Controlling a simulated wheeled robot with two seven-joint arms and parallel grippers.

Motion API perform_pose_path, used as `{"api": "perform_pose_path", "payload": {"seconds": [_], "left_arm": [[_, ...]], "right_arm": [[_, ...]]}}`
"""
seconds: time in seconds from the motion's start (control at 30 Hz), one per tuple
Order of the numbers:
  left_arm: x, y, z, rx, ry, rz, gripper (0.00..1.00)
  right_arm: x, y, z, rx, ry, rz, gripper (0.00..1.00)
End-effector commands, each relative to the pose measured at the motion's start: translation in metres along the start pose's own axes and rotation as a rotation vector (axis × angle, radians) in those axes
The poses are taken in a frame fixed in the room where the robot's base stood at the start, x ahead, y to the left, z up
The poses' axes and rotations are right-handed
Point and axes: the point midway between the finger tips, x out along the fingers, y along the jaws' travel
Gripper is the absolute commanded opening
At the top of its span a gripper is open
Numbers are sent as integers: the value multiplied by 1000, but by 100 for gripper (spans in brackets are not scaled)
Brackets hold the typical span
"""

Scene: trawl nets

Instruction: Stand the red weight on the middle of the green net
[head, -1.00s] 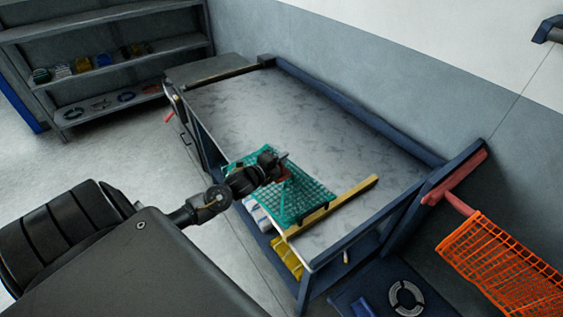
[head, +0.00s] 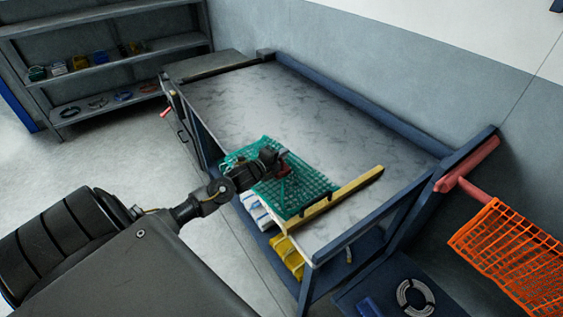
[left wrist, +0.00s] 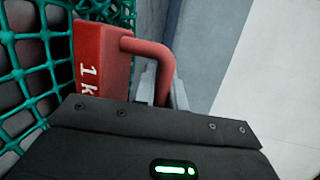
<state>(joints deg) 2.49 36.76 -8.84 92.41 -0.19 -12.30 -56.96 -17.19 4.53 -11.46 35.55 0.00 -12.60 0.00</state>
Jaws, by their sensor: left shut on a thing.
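The green net (head: 308,192) lies spread on the workbench near its front edge, and it also fills the left of the left wrist view (left wrist: 42,66). The red weight (left wrist: 103,58), marked "1 k" with the rest cut off, has a red bar handle. My left gripper (left wrist: 158,88) is shut on that handle. In the head view the left gripper (head: 280,160) is over the net, and only a little red of the weight (head: 284,152) shows. Whether the weight touches the net cannot be told. My right gripper is not in view.
A yellow bar (head: 345,195) lies along the net's right side. The grey benchtop (head: 270,105) behind is clear. An orange net (head: 515,255) hangs at the right. Shelves with small items (head: 110,65) stand at the back left.

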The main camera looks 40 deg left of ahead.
Motion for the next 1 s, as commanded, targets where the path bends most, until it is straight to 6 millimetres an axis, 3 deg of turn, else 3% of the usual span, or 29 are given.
{"api": "perform_pose_path", "payload": {"seconds": [0.03, 0.93, 0.97, 1.0], "left_arm": [[2, 4, 1, 1, -2, -10, 0], [4, 19, -2, 0, 0, 0, 0], [3, 23, -3, 0, 2, 9, 16], [3, 23, -3, 0, 2, 8, 22]], "right_arm": [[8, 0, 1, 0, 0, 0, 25], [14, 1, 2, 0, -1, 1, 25], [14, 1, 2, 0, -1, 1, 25], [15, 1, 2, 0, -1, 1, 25]]}}
